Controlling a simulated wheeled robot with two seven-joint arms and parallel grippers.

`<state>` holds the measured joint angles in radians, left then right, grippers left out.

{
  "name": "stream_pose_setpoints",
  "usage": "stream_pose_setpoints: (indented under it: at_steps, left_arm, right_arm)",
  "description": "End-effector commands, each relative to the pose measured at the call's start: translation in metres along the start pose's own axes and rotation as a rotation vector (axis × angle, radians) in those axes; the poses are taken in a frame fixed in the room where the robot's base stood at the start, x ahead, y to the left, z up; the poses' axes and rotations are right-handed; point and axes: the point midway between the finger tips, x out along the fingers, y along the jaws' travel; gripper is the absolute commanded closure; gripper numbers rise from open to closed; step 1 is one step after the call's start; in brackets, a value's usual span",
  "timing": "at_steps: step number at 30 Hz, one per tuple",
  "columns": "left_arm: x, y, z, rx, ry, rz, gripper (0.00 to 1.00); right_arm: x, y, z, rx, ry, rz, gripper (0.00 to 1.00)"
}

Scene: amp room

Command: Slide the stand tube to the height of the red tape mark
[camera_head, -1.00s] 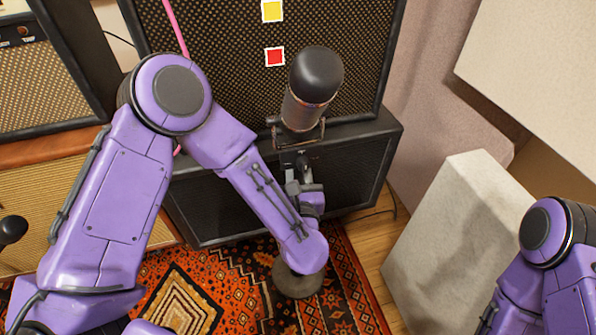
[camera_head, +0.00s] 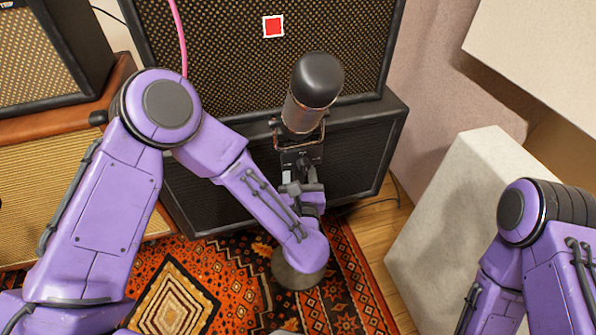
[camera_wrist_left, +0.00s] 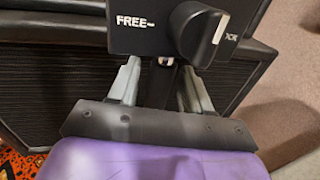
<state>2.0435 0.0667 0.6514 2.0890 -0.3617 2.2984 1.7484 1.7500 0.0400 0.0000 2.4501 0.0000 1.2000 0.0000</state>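A dark-topped microphone (camera_head: 304,100) sits on the upright stand, above a dark control box (camera_head: 300,160). The round stand base (camera_head: 298,270) rests on the rug, partly hidden by my arm. The red tape mark (camera_head: 273,27) is on the speaker grille, left of and higher in the picture than the microphone. The box reads FREE at left of a knob (camera_wrist_left: 200,35), whose white line faces right. My right gripper is out of view.
The speaker (camera_head: 230,60) stands on a lower black cabinet (camera_head: 345,165) behind the stand. A patterned rug (camera_head: 185,290) lies below. A pale block (camera_head: 460,210) stands at right beside my right arm. Other amplifiers (camera_head: 65,55) stand at left.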

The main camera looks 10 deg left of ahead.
Motion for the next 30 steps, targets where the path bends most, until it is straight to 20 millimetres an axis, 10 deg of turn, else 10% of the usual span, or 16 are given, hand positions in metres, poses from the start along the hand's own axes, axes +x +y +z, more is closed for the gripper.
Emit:
stream_pose_setpoints:
  at_steps: [8,21,30]
  left_arm:
    - [-0.005,0.000,0.001,0.000,0.000,-0.001,0.51]
    - [-0.096,-0.001,0.001,0.002,-0.001,-0.004,0.51]
    - [-0.106,0.000,0.000,0.000,0.000,0.001,0.51]
  right_arm:
    - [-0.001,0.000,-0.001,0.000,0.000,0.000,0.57]
    - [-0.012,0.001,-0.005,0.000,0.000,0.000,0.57]
    - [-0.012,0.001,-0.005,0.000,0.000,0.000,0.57]
